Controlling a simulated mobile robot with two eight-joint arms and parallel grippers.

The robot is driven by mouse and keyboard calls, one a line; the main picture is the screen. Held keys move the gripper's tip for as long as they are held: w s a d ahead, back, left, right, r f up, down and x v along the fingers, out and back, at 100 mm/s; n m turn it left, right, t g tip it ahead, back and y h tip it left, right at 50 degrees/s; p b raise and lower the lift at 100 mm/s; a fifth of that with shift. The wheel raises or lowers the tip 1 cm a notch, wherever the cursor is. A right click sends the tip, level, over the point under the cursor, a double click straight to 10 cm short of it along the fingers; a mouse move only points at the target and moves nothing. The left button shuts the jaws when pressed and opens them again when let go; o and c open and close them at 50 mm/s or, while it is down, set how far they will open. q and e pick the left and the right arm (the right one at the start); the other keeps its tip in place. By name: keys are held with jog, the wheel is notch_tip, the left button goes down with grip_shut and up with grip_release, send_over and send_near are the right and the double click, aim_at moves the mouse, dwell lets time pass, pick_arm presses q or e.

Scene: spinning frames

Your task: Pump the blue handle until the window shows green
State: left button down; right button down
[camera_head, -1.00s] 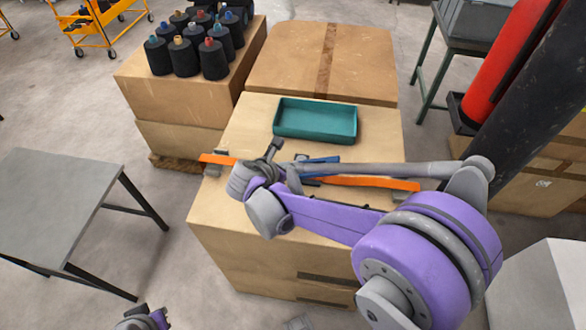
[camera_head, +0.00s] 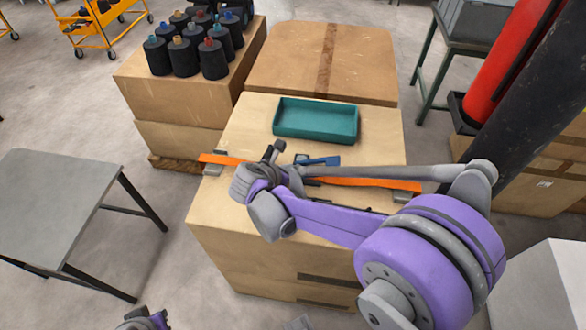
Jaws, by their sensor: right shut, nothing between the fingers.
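The blue handle (camera_head: 326,160) shows just behind my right forearm. It belongs to a small dark device on an orange strap (camera_head: 375,184) across the cardboard box top (camera_head: 235,128). My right gripper (camera_head: 276,149) is shut and empty, left of the handle. I cannot tell whether its fingertips touch the device. My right arm hides most of the device, and I make out no window or green. My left gripper (camera_head: 150,318) is only partly in view at the bottom edge, far from the handle. Its jaws cannot be made out.
A teal tray (camera_head: 316,135) stands on the box behind the strap. Grey blocks sit near the strap ends. Boxes with black cones (camera_head: 185,58) are behind left. A grey table (camera_head: 50,205) stands left, with open floor between. A dark column (camera_head: 535,90) rises at right.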

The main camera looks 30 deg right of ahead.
jog(key=shift+s+d+f, duration=0.1)
jog(key=shift+d+f, duration=0.05)
jog(key=shift+f, duration=0.15)
jog(key=shift+s+d+f+b, duration=0.1)
jog(key=shift+s+f+b, duration=0.35)
jog(key=shift+f+b, duration=0.25)
dwell(1.1)
jog(key=shift+r, duration=0.15)
jog(key=shift+w+r+p, duration=0.5)
jog(key=shift+r+p, duration=0.25)
jog(key=shift+r, duration=0.15)
jog(key=shift+a+r, duration=0.4)
jog(key=shift+r, duration=0.1)
jog(key=shift+w, duration=0.15)
